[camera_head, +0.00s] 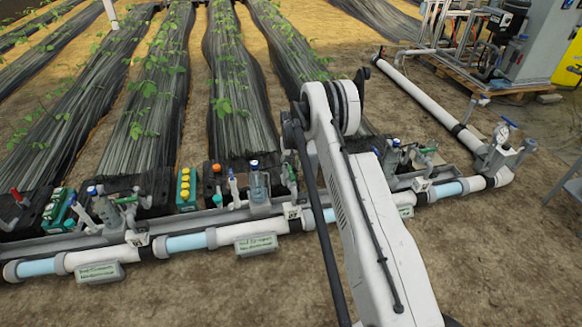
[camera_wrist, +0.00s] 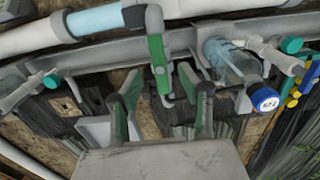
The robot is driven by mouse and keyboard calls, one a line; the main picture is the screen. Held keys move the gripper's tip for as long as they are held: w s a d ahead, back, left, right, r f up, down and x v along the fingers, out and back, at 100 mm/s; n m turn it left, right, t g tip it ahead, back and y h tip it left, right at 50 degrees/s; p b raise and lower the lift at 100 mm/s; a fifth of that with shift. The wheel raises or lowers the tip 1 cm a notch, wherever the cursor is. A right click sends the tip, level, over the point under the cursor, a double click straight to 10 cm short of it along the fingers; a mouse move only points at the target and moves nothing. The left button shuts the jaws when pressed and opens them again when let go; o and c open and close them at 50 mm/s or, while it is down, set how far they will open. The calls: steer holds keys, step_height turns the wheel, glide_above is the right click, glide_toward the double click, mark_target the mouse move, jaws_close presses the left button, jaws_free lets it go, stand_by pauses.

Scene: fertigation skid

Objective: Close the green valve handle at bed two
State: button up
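In the wrist view, a green valve handle (camera_wrist: 158,62) with a grey end runs down from the pale pipe toward my gripper. My gripper (camera_wrist: 160,86) is open, one finger on each side of the handle's lower part. I cannot tell whether either finger touches it. In the head view my gripper is hidden behind my arm. Other green handles show there on the manifold, one left of my arm (camera_head: 292,172), one farther left (camera_head: 127,200) and one to the right (camera_head: 428,150). The bed numbers are too small to read.
Bare soil (camera_head: 210,295) lies in front.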

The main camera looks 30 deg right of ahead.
mark_target(291, 172)
steer(key=shift+f, duration=0.1)
steer(key=shift+f, duration=2.2)
jaws_close()
steer(key=m, duration=1.9)
